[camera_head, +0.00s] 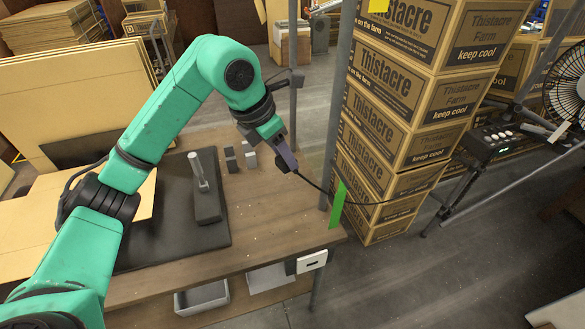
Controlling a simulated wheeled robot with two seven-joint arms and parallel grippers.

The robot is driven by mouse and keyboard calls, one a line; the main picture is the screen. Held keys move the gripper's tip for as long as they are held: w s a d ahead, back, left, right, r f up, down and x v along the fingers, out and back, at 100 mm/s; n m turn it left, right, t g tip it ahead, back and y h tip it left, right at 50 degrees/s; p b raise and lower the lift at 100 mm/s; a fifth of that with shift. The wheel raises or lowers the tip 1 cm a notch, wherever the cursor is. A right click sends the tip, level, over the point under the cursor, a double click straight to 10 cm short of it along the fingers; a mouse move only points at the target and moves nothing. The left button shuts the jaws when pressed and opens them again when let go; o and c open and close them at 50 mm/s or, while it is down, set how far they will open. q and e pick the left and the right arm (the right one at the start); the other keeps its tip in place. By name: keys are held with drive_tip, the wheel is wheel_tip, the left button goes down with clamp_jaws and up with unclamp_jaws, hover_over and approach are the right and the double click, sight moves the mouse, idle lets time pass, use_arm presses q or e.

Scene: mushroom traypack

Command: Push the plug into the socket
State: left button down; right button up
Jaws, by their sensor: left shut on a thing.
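My left gripper (287,163) is shut on the dark plug, which is mostly hidden between its fingers, above the right part of the wooden table. A thin black cable (313,184) runs from the gripper to the right, past the green strip and the boxes, towards the fan's stand. A white socket plate (312,260) with a dark box beside it is fixed at the table's front edge near the right corner. The gripper is apart from it, farther back and higher in the picture. My right gripper is not in view.
A metal post (341,105) rises at the table's right end with a green strip (338,204) beside it. Stacked cartons (405,90) stand behind. A black mat (170,235) holds a stamp-like tool (205,190). Small grey blocks (232,160) lie near the gripper. Table front right is clear.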

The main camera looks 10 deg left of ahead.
use_arm(q)
drive_tip(key=s+a+f+m+g+y+p, duration=0.2)
drive_tip(key=s+f+m+g, duration=0.6)
drive_tip(key=m, duration=2)
drive_tip(key=s+a+f+y, duration=0.1)
drive_tip(key=s+a+f, duration=0.1)
drive_tip(key=s+f, duration=0.3)
drive_tip(key=shift+s+a+f+p, duration=0.2)
drive_tip(key=shift+s+f+p, duration=0.15)
drive_tip(key=shift+s, duration=0.25)
